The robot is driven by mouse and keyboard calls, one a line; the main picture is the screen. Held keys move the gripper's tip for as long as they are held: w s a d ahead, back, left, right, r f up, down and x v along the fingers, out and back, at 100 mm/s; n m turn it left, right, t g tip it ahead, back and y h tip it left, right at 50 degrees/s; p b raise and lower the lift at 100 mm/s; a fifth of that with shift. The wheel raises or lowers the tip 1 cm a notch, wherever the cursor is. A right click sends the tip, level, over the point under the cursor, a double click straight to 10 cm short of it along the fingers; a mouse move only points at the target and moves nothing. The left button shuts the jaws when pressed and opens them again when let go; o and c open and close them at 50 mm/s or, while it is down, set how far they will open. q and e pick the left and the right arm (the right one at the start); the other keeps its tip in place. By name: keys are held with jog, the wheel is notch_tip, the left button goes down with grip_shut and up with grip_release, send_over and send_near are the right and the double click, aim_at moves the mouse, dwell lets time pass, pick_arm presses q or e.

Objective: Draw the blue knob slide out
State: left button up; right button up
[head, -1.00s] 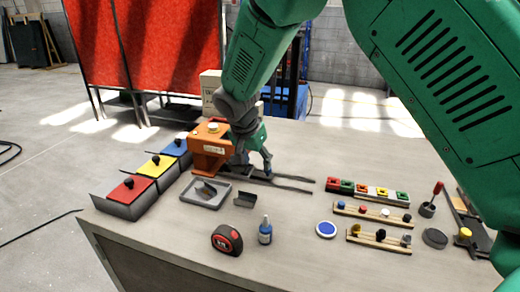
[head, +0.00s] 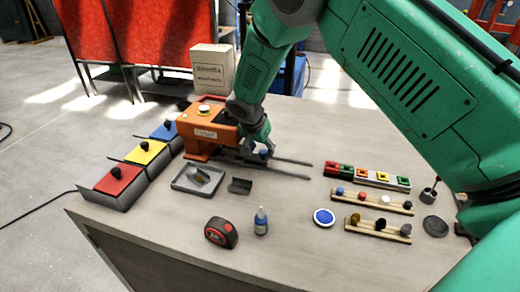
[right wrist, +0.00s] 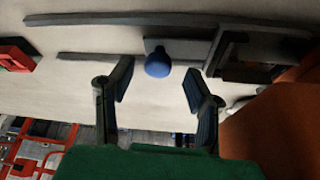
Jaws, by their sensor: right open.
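The blue knob (head: 263,153) sits on a small grey slide plate between two dark rails (head: 290,167), just right of the orange housing (head: 203,133). In the right wrist view the knob (right wrist: 158,65) shows centred between the two fingertips. My right gripper (head: 257,143) is open, with a finger on either side of the knob and a gap to each; it also shows in the right wrist view (right wrist: 158,85). How deep the knob lies between the fingers I cannot tell. My left gripper is not in view.
Red, yellow and blue lidded bins (head: 145,153) stand left. A grey tray (head: 180,182), tape measure (head: 221,233), blue bottle (head: 261,221) and blue disc (head: 324,217) lie in front. Coloured blocks (head: 367,177) and peg strips (head: 372,200) are at right. A carton (head: 212,68) stands behind.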

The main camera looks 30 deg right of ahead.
jog(key=shift+w+d+f, duration=0.15)
jog(key=shift+d+f, duration=0.35)
jog(key=shift+d, duration=0.05)
jog(key=shift+w+d+f, duration=0.15)
jog(key=shift+d+f, duration=0.35)
jog(key=shift+d, duration=0.05)
jog(key=shift+s+r, duration=0.1)
jog(key=shift+s, duration=0.1)
jog(key=a, duration=0.1)
jog(key=a+r, duration=0.1)
jog(key=a, duration=0.1)
jog(key=shift+s, duration=0.15)
jog(key=shift+c, duration=0.3)
jog(key=shift+a, duration=0.3)
jog(key=c, duration=0.7)
jog(key=shift+a+r, duration=0.1)
grip_shut()
jog(key=shift+d, duration=0.35)
jog(key=s+d, duration=0.2)
jog(key=d, duration=0.1)
jog(key=shift+d, duration=0.15)
jog(key=s+d, duration=0.2)
jog(key=s, duration=0.1)
jog(key=s+d, duration=0.5)
jog(key=shift+s+f, duration=0.2)
jog(key=shift+s, duration=0.15)
jog(key=shift+s+d, duration=0.15)
jog(key=shift+d, duration=0.1)
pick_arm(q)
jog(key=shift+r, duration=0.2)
